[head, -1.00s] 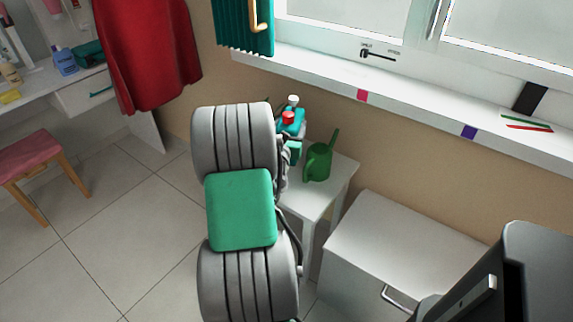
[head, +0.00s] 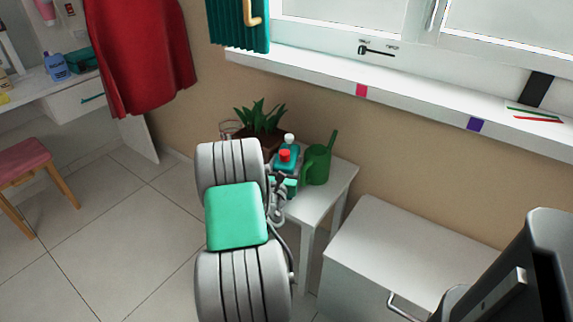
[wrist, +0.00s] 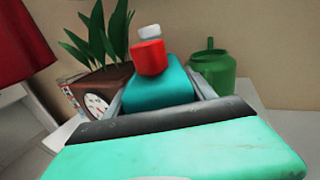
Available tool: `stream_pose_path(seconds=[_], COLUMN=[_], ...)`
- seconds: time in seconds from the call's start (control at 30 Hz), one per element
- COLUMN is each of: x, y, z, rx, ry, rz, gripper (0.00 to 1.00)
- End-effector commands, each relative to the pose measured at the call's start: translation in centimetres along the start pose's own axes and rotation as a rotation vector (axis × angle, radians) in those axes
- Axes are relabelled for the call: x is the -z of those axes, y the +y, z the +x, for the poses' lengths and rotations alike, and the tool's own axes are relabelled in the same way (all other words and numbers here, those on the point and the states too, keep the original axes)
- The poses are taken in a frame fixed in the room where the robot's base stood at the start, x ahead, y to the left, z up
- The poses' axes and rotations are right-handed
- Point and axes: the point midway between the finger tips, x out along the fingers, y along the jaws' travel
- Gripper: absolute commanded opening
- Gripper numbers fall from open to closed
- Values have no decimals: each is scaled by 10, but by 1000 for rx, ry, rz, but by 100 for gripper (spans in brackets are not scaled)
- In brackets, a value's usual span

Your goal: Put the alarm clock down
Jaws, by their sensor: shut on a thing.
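The alarm clock is a teal body (wrist: 163,82) with a red piece and a white piece on top. In the wrist view it sits between the grey fingers of my gripper (wrist: 160,97), which is shut on it. In the head view the clock (head: 286,158) is over the small white table (head: 305,207), left of the green watering can. My arm hides part of the gripper and the clock's underside. I cannot tell whether the clock touches the tabletop.
The green watering can (head: 317,163) stands close on the right. A potted plant (head: 260,127) in a brown pot is behind and left; a white dial (wrist: 97,104) shows before it. A white cabinet (head: 400,250) stands right of the table, below the windowsill (head: 420,105).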

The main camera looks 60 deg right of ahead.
Motion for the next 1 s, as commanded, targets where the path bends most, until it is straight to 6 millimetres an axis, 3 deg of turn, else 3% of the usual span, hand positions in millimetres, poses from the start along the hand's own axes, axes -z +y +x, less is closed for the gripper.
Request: stream_pose_path(seconds=[0.1, 0.13, 0.2, 0.57, 1.0], x=[1, 3, 3, 1, 1], y=[0, 0, 0, 0, 1], z=[1, 0, 0, -4, -104], rx=[-1, 0, 0, 0, -3], ry=[-5, 1, 1, 2, 2], rz=[0, 0, 0, -1, -3], gripper=[0, 65, 71, 73, 73])
